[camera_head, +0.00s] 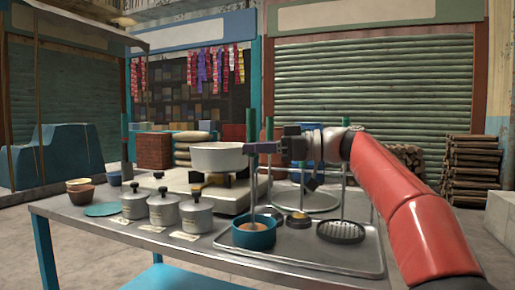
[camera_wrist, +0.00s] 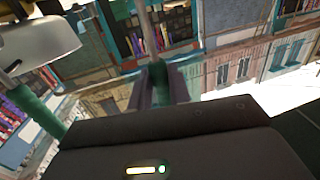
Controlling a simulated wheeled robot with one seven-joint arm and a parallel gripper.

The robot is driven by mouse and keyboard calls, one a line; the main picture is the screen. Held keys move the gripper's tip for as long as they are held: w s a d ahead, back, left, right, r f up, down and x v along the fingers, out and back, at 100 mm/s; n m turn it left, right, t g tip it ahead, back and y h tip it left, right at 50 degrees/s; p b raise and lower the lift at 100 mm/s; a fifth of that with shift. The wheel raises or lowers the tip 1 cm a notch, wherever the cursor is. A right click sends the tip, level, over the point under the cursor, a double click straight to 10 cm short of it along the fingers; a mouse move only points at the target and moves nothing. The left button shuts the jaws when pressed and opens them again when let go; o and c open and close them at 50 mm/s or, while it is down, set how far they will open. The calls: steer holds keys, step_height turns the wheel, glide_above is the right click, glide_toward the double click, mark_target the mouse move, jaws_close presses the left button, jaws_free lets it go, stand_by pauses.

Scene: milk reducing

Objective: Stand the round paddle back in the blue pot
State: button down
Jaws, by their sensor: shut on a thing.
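My gripper (camera_head: 255,148) is shut on the green handle (camera_head: 251,124) of the round paddle. In the wrist view the jaws (camera_wrist: 160,88) close on that handle (camera_wrist: 159,72), and a thin metal rod (camera_wrist: 147,25) runs on from it. In the head view the paddle hangs about upright, its rod (camera_head: 254,185) running down toward the blue pot (camera_head: 253,239). The pot stands on the metal tray, with something brownish (camera_head: 252,227) inside. I cannot tell whether that is the paddle's disc or the pot's contents, nor whether the paddle touches the pot.
Another green handle (camera_head: 269,130) stands close right of the held one. A skimmer (camera_head: 341,232) with a tall green handle (camera_head: 345,122) is on the tray (camera_head: 300,256). A white pan (camera_head: 217,158) sits left on the stove (camera_head: 228,197). Lidded canisters (camera_head: 164,210) stand front left.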

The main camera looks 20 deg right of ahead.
steer(key=c, duration=1.2)
jaws_free()
steer(key=shift+c, duration=0.2)
steer(key=v, duration=0.8)
steer(key=v, duration=0.8)
steer(key=shift+d, duration=0.4)
steer(key=shift+s, duration=0.1)
